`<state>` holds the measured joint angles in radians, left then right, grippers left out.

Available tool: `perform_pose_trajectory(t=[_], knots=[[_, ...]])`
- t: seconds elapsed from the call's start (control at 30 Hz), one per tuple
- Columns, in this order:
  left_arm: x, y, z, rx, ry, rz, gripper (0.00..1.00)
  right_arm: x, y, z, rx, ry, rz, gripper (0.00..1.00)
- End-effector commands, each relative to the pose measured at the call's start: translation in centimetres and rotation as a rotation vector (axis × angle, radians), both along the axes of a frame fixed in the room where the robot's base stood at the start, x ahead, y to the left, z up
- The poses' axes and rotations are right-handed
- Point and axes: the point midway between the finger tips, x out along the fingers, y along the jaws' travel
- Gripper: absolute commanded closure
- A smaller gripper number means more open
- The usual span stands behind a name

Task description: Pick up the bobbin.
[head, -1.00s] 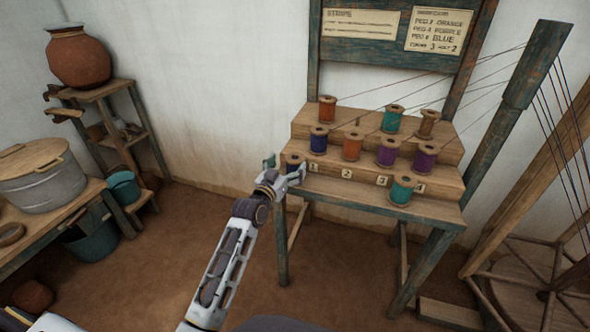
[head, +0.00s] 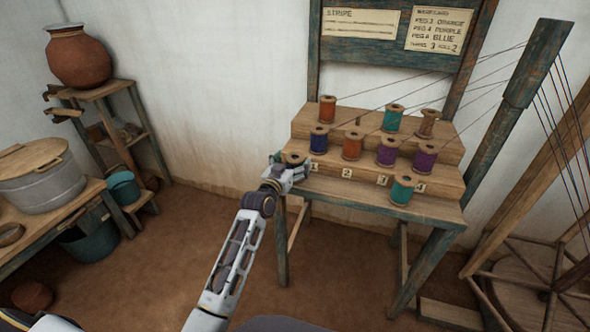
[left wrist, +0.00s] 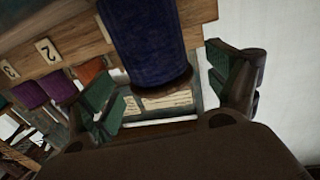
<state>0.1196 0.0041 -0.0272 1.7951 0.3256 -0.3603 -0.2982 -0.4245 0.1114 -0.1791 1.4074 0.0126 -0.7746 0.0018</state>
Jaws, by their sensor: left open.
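A dark blue bobbin (head: 295,156) stands at the left end of the lowest step of the rack, mostly hidden behind my left gripper (head: 290,166) in the head view. In the left wrist view, which is upside down, the blue bobbin (left wrist: 148,40) looms large, with its wooden end towards the middle. My left gripper (left wrist: 170,90) is open, its green-padded fingers on either side of the bobbin's end. I cannot tell whether either finger touches it. My right gripper is not in view.
The stepped wooden rack (head: 340,188) holds several other bobbins, including a blue one (head: 319,141) just behind and a teal one (head: 402,190) to the right. Threads run up rightwards to a post (head: 490,140). A table with a pot (head: 40,180) stands left; the floor between is clear.

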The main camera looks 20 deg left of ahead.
Motion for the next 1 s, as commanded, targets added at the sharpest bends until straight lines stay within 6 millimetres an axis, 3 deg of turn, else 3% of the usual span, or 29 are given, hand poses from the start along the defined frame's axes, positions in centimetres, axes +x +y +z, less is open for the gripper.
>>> perform_pose_trajectory(t=[0.3, 0.8, 1.0], knots=[[1.8, -0.2, 0.0, 0.000, 0.000, 0.000, 0.12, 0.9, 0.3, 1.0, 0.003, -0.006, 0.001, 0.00], [1.9, -0.2, 0.0, 0.000, 0.000, 0.001, 0.12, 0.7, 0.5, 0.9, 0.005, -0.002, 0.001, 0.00], [1.9, -0.2, 0.0, 0.000, 0.000, 0.001, 0.36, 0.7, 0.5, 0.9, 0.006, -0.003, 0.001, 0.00]])
